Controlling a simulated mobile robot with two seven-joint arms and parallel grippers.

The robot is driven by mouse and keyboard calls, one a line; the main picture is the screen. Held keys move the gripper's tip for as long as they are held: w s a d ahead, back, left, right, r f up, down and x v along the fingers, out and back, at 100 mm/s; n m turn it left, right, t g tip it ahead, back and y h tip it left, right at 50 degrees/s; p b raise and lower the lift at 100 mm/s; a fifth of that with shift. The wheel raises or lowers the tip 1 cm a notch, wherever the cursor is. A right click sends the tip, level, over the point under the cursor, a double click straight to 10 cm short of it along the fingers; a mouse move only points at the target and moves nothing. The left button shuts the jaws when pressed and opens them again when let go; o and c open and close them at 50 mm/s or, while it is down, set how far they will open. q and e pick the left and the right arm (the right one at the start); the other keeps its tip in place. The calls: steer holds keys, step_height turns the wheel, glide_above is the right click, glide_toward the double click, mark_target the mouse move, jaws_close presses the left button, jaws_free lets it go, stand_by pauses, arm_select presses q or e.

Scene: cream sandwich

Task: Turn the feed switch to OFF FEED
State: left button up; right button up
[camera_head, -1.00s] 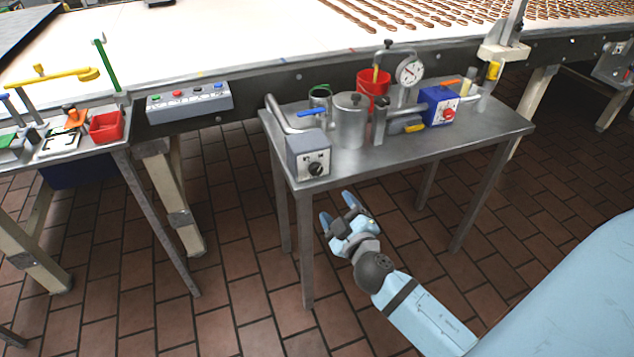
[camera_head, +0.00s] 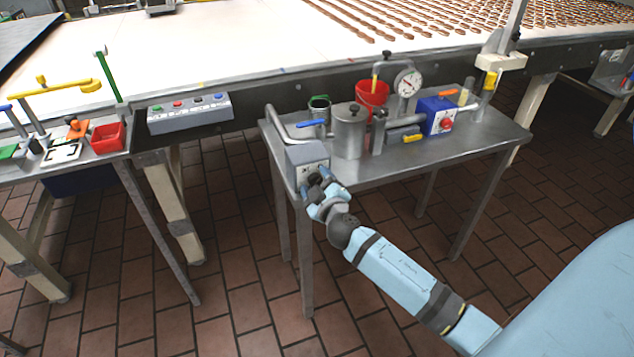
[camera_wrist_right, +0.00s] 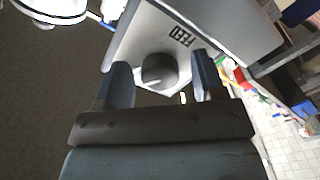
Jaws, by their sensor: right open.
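The feed switch box (camera_head: 306,158) is a grey box at the front left corner of the metal table. In the right wrist view, its face (camera_wrist_right: 205,30) shows the word FEED and a dark round knob (camera_wrist_right: 158,72) with a light pointer mark. My right gripper (camera_head: 318,180) is at the front of the box. In the wrist view its two blue fingers (camera_wrist_right: 158,88) are open, one on each side of the knob, with gaps visible. The knob is mostly hidden by the gripper in the head view. My left gripper is not in view.
The metal table (camera_head: 455,145) also holds a steel canister (camera_head: 349,135), a red bucket (camera_head: 372,95), a gauge (camera_head: 408,83) and a blue box (camera_head: 436,116) with a red knob. A conveyor (camera_head: 250,40) runs behind. The floor in front is clear.

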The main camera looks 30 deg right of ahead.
steer(key=c, duration=0.9)
